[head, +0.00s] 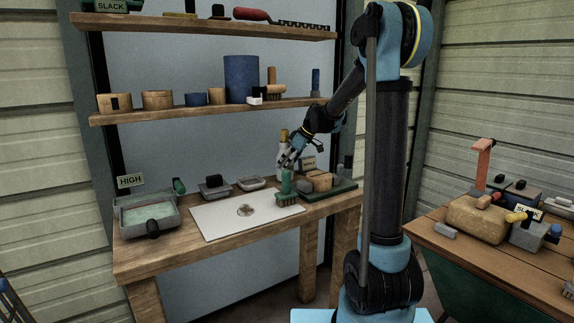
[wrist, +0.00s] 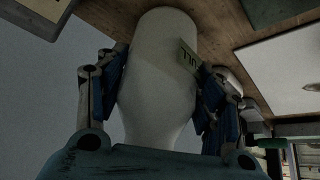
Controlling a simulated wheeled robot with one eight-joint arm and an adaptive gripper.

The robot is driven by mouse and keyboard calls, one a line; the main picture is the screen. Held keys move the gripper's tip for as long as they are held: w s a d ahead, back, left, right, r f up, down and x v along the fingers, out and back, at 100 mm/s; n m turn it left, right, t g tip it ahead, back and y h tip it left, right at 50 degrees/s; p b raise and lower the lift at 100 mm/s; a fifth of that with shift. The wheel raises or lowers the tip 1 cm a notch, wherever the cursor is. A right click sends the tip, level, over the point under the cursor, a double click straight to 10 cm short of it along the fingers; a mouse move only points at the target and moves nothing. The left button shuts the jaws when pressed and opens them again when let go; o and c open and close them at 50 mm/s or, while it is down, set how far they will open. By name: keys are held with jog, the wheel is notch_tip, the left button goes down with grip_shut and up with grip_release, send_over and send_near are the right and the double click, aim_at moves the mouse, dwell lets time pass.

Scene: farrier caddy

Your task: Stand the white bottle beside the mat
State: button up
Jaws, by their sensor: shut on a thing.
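The white bottle (head: 281,151) has a tan cap and stands upright at the back of the wooden workbench, partly hidden by my gripper (head: 291,160). In the wrist view the bottle (wrist: 157,75) fills the space between my two fingers, which are closed on its sides. A small label shows on its side. Its base is close to the wood; I cannot tell whether it touches. A flat white mat (head: 220,218) with a round grey mark lies on the bench, in front and to the left of the bottle.
A green-handled brush (head: 287,189) stands at the mat's right edge. A dark green tray (head: 343,187) with tan blocks is to the right. A loaded shelf (head: 215,110) hangs above.

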jog(key=shift+f, duration=0.2)
jog(key=o, duration=1.8)
jog(key=v, duration=1.2)
jog(key=shift+w+d, duration=0.1)
